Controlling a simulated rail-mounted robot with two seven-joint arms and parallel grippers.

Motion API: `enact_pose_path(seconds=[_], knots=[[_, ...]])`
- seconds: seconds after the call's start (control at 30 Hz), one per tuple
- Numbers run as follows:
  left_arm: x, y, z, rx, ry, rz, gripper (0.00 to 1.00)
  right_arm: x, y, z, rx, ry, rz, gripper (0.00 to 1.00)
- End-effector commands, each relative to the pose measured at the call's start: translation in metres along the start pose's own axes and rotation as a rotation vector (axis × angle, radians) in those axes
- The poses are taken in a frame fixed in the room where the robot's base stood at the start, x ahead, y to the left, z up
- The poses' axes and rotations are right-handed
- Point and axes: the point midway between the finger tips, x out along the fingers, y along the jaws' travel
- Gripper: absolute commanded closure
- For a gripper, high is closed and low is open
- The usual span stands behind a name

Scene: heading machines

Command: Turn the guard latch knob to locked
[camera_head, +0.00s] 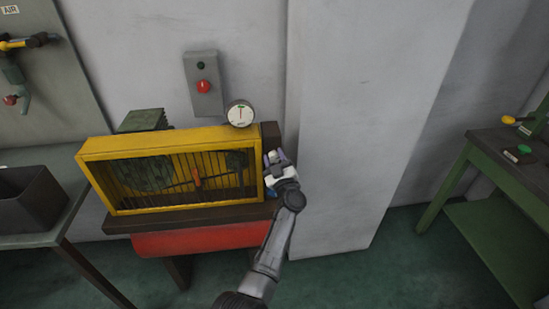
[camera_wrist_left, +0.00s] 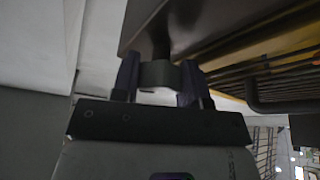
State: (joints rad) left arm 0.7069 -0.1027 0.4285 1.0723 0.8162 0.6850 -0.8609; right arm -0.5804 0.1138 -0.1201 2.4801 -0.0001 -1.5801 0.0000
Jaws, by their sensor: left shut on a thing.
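The yellow guard (camera_head: 168,139) with dark bars stands on a bench against the wall, in the middle left of the head view. My left gripper (camera_head: 274,160) is at the guard's right end. In the left wrist view its two fingers (camera_wrist_left: 160,82) are shut on a grey, rounded piece between them, which looks like the guard latch knob (camera_wrist_left: 158,73). A dark stem runs from the knob to the brown body (camera_wrist_left: 195,22) beyond it. In the head view the gripper hides the knob. I cannot read the knob's turn angle. My right gripper is in neither view.
A dial gauge (camera_head: 240,114) sits above the guard's top right corner. A grey box with a red button (camera_head: 203,87) is on the wall. A pale column (camera_head: 352,130) stands close right of my gripper. A dark bin (camera_head: 33,198) is at the left.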

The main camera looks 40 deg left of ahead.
Motion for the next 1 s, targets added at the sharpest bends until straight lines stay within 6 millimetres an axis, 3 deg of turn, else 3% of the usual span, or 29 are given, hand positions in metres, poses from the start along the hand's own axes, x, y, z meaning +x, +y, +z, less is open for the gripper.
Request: enact_pose_path(seconds=[1.0], knots=[[0.001, 0.004, -0.003, -0.854, 0.000, -0.355, 0.83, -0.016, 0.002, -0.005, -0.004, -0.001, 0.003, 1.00]])
